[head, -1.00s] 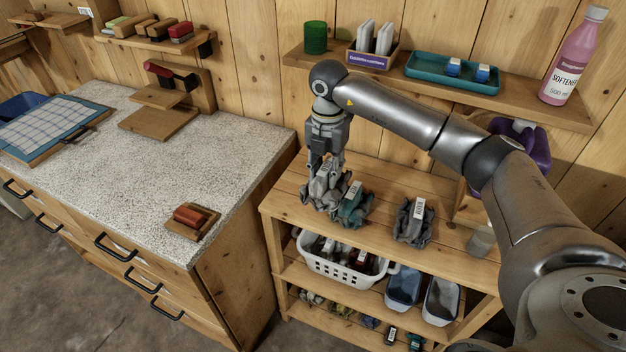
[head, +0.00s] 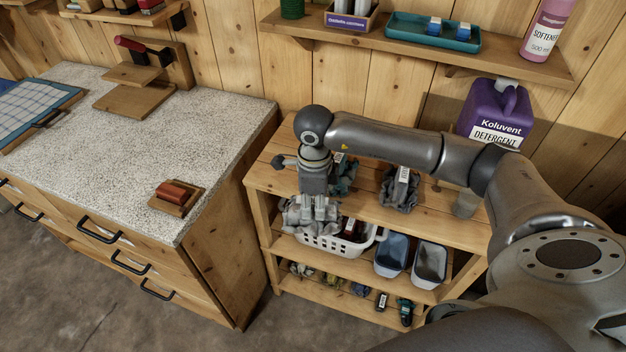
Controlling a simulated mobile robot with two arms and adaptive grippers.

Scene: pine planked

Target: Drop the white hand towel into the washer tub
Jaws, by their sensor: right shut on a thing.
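My right gripper (head: 316,212) points down and is shut on a crumpled whitish-grey cloth, the white hand towel (head: 297,214). The towel hangs in front of the shelf unit's top board, above the left end of a white basket. The gripper's fingers hide part of it. No washer tub shows in this view. My left gripper is not in view.
A teal bundle (head: 345,178) and a grey bundle (head: 400,190) lie on the shelf unit's top board (head: 270,172). Below stand the white basket (head: 335,246) and two bins (head: 391,254). A speckled counter (head: 150,125) is left; bare floor (head: 270,325) lies in front.

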